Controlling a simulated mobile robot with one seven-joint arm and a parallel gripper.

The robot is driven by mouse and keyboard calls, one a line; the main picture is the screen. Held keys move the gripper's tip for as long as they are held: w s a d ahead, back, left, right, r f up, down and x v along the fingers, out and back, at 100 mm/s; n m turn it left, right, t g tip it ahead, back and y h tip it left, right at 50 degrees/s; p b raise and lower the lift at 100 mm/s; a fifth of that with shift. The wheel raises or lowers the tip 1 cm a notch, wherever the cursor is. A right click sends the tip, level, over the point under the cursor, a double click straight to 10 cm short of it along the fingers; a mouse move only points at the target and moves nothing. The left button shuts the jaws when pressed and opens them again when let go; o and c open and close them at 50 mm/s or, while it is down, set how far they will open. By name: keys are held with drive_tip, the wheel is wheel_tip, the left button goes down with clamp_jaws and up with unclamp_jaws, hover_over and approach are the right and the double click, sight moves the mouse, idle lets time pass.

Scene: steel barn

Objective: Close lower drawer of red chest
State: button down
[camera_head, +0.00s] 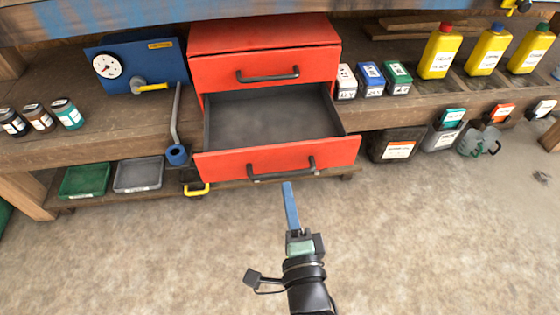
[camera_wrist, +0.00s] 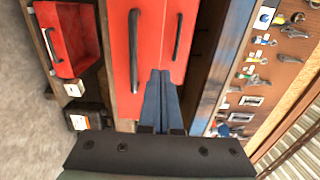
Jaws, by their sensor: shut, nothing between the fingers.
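The red chest (camera_head: 262,36) stands on the wooden bench in the head view. Its upper drawer (camera_head: 215,75) is shut. Its lower drawer (camera_head: 225,164) is pulled well out, with an empty dark grey inside and a black bar handle (camera_head: 282,174). My gripper (camera_head: 287,185) is shut and empty, its blue fingers pointing at the lower drawer's front, just below the handle in the picture. In the wrist view the fingers (camera_wrist: 160,73) show against red drawer fronts, between two black handles. Whether they touch the chest I cannot tell.
A blue gauge box (camera_head: 140,62) with a lever stands left of the chest. Small boxes (camera_head: 370,78) and yellow bottles (camera_head: 440,50) stand right. Green (camera_head: 84,180) and grey (camera_head: 138,175) trays sit low at left. The floor in front is clear. A red bin (camera_wrist: 68,38) shows in the wrist view.

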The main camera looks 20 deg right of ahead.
sight(278, 148)
drive_tip(key=b+x, duration=0.3)
drive_tip(key=x, duration=0.5)
drive_tip(key=shift+f, duration=0.15)
drive_tip(key=shift+w+d, duration=0.2)
drive_tip(key=shift+w, duration=0.35)
drive_tip(key=shift+w, duration=0.1)
